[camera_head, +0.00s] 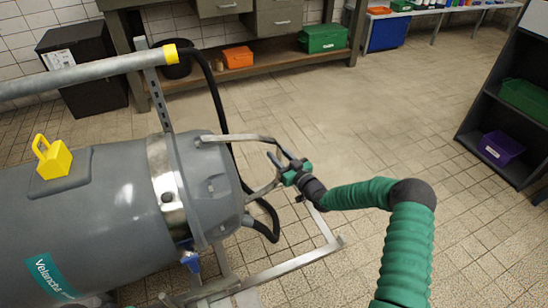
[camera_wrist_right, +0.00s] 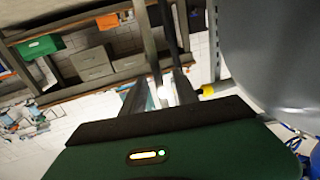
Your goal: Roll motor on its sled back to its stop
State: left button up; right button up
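The motor (camera_head: 105,215) is a big grey cylinder lying on its side at the left in the head view, with a bright metal band near its right end. Its grey side (camera_wrist_right: 285,50) fills the right of the right wrist view. A bent pale handle (camera_head: 240,137) stands out from its end face. The sled (camera_head: 285,266) is a light metal frame below it. My right gripper (camera_head: 275,163) is at the handle's outer bend. In the wrist view its dark fingers (camera_wrist_right: 160,98) stand apart with something pale between them; whether they grip it is unclear. The left gripper is not visible.
A yellow padlock-shaped block (camera_head: 52,157) sits on the motor. A grey pipe with a yellow end (camera_head: 90,72) runs above it, and a black hose (camera_head: 217,95) hangs behind. A workbench (camera_head: 250,70) stands at the back, a dark shelf (camera_head: 510,110) at the right. The tiled floor between is clear.

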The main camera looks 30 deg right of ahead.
jog(key=w, duration=0.3)
jog(key=shift+a+b, duration=0.1)
jog(key=shift+b, duration=0.3)
jog(key=shift+c, duration=0.5)
jog(key=shift+a, duration=0.1)
grip_shut()
jog(key=shift+s+f, duration=0.1)
